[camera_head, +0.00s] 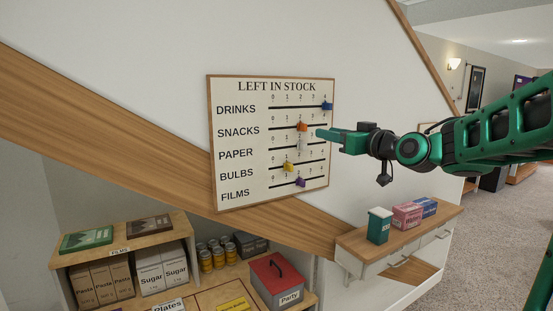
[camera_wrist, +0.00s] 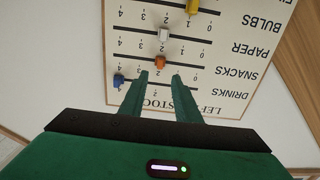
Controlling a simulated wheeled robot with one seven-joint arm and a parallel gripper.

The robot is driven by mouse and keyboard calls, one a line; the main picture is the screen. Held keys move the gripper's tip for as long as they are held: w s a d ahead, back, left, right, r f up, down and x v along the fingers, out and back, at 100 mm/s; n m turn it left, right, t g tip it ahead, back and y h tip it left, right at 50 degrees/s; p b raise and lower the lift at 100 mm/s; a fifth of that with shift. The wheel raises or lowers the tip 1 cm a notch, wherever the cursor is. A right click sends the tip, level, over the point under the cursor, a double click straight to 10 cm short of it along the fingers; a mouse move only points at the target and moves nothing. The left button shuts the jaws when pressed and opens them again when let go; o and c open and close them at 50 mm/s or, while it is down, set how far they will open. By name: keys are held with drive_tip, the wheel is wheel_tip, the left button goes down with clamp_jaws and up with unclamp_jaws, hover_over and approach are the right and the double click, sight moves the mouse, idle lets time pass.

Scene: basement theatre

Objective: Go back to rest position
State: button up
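The white "LEFT IN STOCK" board (camera_head: 240,187) hangs on the wall, with several slider rows. The blue DRINKS slider (camera_head: 327,106) is at 4. The orange SNACKS slider (camera_head: 302,127) is near 2, the white PAPER slider (camera_head: 303,142) near 2, the yellow BULBS slider (camera_head: 288,167) near 1, and the purple FILMS slider (camera_head: 300,182) near 2. My gripper (camera_head: 319,133) points at the board from the right. In the wrist view its fingers (camera_wrist: 160,77) are apart and empty, with the orange slider (camera_wrist: 159,62) just beyond the tips. Contact cannot be told.
A wall shelf (camera_head: 354,239) below my arm holds a green canister (camera_head: 379,225) and pink and blue boxes. Low shelves at bottom left hold boxes, cans and a red Party box (camera_head: 277,281). Open carpet (camera_head: 495,235) lies to the right.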

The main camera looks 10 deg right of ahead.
drive_tip(key=s+d+f+m+g+h, duration=0.25)
drive_tip(key=s+f+g, duration=0.25)
drive_tip(key=s+f, duration=0.45)
drive_tip(key=s+d+f+m+g+h, duration=0.2)
drive_tip(key=s+d+f+g, duration=0.2)
drive_tip(key=s+f, duration=0.55)
drive_tip(key=s+f+m+g, duration=0.2)
drive_tip(key=s+f+g, duration=0.2)
drive_tip(key=s, duration=0.7)
drive_tip(key=s+f+m+g, duration=0.3)
drive_tip(key=s+f, duration=0.4)
drive_tip(key=s, duration=0.4)
drive_tip(key=shift+d+f+g, duration=0.25)
drive_tip(key=shift+f+g, duration=0.15)
drive_tip(key=shift+g, duration=0.4)
drive_tip(key=shift+w, duration=0.1)
drive_tip(key=shift+w+f+h, duration=0.25)
drive_tip(key=shift+w, duration=0.35)
